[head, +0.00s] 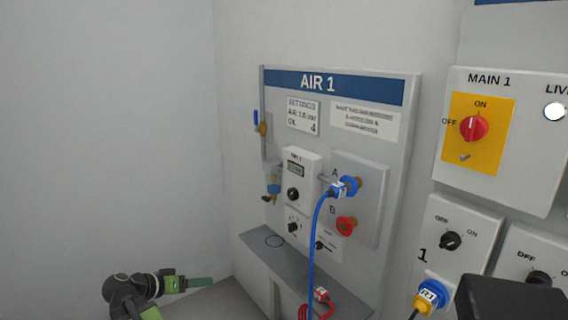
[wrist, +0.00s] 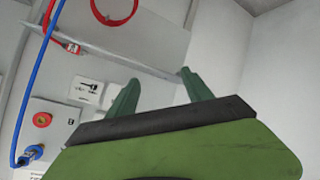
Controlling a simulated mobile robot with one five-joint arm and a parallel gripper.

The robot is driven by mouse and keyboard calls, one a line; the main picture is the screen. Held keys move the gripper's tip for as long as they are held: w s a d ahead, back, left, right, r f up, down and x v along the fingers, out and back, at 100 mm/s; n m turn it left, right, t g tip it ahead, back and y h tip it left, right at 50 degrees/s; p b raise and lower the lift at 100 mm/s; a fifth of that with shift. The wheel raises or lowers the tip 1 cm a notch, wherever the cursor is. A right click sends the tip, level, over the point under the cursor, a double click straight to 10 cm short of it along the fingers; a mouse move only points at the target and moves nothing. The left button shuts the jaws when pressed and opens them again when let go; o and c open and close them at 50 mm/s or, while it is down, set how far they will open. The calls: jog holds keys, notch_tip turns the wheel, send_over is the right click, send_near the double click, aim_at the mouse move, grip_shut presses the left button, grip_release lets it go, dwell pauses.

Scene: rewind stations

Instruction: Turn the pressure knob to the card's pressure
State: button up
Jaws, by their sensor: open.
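The settings card (head: 303,116) hangs on the AIR 1 panel (head: 392,130) in the head view; it appears to read air 1.6 bar and oil 4. Below it a white unit (head: 303,163) carries a small display (head: 295,169), too small to read. A black knob (head: 292,194) sits under that display and looks like the pressure knob; its pointer angle is unclear. My gripper (head: 208,282) is at the lower left, well apart from the panel. In the wrist view my gripper (wrist: 158,86) has its two green fingers spread with nothing between them.
A blue hose (head: 314,235) hangs from the blue coupling at port A, in front of the panel. Port B has a red fitting (head: 346,225). A grey ledge (head: 258,246) juts out below. A MAIN 1 switch box (head: 500,175) stands at right. The left wall side is bare.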

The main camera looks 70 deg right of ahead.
jog(key=s+d+r+m+g+h+p, duration=0.25)
jog(key=s+d+r+m, duration=0.2)
jog(key=r, duration=0.65)
jog(key=s+d+r+m+g+h+p, duration=0.1)
jog(key=s+d+r+m+g+p, duration=0.2)
jog(key=s+d+r, duration=0.5)
send_near(290, 195)
jog(key=x, duration=0.8)
jog(key=shift+s+d, duration=0.1)
jog(key=shift+d, duration=0.1)
grip_shut()
jog(key=shift+a, duration=0.15)
